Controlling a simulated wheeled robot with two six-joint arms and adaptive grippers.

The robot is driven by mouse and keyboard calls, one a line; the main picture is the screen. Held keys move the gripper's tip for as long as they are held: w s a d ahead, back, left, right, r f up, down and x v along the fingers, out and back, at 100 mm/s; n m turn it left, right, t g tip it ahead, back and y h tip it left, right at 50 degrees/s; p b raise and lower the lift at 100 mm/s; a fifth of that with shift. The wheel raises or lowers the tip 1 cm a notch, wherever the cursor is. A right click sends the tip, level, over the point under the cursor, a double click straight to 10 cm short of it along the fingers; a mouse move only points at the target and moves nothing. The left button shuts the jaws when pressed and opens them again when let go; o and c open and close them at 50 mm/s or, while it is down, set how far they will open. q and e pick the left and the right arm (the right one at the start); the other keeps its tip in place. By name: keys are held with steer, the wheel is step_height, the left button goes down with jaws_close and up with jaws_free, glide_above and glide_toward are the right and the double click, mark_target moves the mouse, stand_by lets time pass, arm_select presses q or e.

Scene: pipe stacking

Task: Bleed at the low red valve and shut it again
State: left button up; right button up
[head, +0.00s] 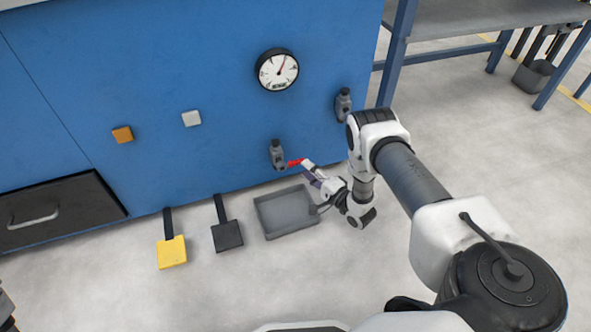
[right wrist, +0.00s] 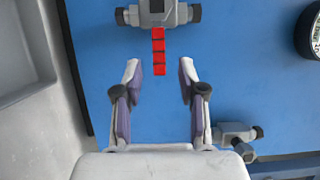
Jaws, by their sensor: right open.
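The low red valve has a grey body (head: 277,154) on the blue panel and a red lever (head: 295,162) pointing right, across the upright body. In the right wrist view the grey body (right wrist: 155,12) is at the top edge, with the red lever (right wrist: 158,52) reaching down from it. My right gripper (head: 309,167) is at the lever's free end; it also shows in the right wrist view (right wrist: 160,78). Its fingers are open, one on either side of the lever's tip, with a visible gap on both sides. My left gripper is not in view.
A grey tray (head: 259,222) lies on the floor below the valve. A round gauge (head: 277,70) is above, its needle up and right. Another grey valve (head: 343,104) is farther right. A black pedal (head: 228,236) and a yellow pedal (head: 172,252) stand left of the tray.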

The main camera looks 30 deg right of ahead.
mark_target(299, 163)
steer(key=w, duration=0.1)
steer(key=w+b, duration=0.1)
steer(key=w, duration=0.2)
steer(key=shift+w+a+f+b, duration=0.2)
steer(key=shift+w+a+b, duration=0.15)
steer(key=shift+b, duration=0.05)
steer(key=shift+w+r, duration=0.15)
steer(key=shift+w, duration=0.15)
jaws_close()
steer(key=shift+r, duration=0.1)
